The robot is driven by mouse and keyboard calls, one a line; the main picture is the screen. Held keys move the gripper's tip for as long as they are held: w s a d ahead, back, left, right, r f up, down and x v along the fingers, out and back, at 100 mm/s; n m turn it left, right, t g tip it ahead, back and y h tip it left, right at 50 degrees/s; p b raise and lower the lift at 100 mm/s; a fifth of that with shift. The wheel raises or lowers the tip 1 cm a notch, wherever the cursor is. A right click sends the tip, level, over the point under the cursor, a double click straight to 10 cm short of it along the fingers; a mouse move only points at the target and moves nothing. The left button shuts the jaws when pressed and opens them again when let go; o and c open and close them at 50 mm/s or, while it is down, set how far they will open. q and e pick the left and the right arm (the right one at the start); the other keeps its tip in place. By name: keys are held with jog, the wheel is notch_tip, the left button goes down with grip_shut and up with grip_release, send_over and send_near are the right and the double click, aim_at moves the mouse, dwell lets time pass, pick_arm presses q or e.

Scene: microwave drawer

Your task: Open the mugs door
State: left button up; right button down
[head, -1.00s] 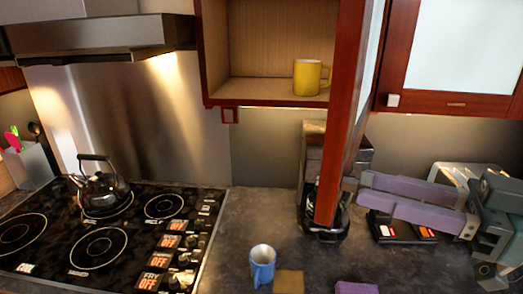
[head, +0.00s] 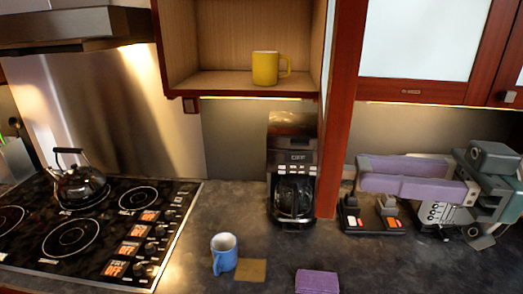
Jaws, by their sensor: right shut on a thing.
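The mugs door (head: 345,110) is a red-brown framed panel standing swung open, seen nearly edge-on to the right of its cabinet. The open cabinet (head: 240,83) shows wood inside and a yellow mug (head: 265,68) on its floor. My right gripper (head: 360,176) has purple fingers pointing left and is close to the lower right side of the door. Its fingers are together, shut on the door; the exact contact is not clear, and no handle shows there. My left gripper is not in view.
A black coffee machine (head: 291,170) stands below the cabinet, left of the door's lower end. A blue mug (head: 224,253), a tan block (head: 251,270) and a purple block (head: 317,281) are on the counter. The stove (head: 100,225) with a kettle (head: 78,183) is left.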

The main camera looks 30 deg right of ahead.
jog(key=c, duration=0.6)
grip_release()
jog(key=shift+o, duration=0.2)
jog(key=v, duration=1)
